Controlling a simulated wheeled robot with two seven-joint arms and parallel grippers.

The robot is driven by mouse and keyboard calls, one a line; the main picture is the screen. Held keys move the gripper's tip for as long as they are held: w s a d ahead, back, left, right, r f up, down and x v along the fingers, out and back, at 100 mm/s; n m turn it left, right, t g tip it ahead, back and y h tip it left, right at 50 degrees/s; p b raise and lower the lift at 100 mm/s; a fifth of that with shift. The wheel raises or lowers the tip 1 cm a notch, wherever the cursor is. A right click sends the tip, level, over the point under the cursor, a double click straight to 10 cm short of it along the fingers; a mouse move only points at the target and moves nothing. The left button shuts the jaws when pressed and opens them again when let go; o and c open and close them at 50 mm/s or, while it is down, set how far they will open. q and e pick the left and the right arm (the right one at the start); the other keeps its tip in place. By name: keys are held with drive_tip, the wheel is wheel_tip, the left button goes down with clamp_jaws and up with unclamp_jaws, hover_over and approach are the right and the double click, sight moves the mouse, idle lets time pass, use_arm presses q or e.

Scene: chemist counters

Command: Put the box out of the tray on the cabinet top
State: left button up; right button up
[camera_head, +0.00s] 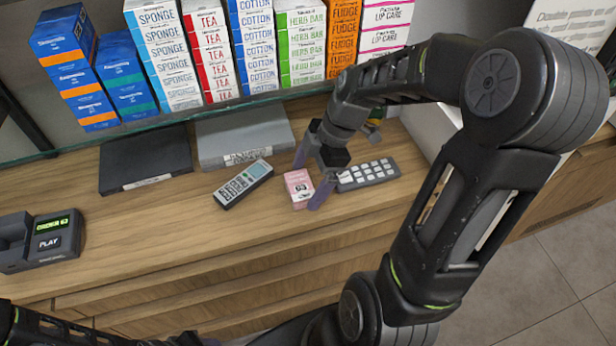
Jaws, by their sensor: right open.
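A small pink and white box (298,188) is at the wooden cabinet top (200,215), near its middle. My right gripper (310,176) reaches down from the right with its two purple-grey fingers apart. One finger is behind the box and the other is at its right side; I cannot tell whether they touch it. No tray can be clearly made out; a flat black item (145,160) and a flat grey item (245,135) lie at the back. Only dark parts of my left arm show at the bottom left; its fingers cannot be read.
A handheld device (243,185) lies left of the box, a grey keypad (367,175) to its right. An order terminal (40,240) stands at the far left. A glass shelf (190,118) with several product boxes overhangs the back.

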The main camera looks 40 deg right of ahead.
drive_tip(key=b+v, duration=0.1)
drive_tip(key=v, duration=0.6)
drive_tip(key=shift+r, duration=0.25)
drive_tip(key=shift+s+d, duration=0.1)
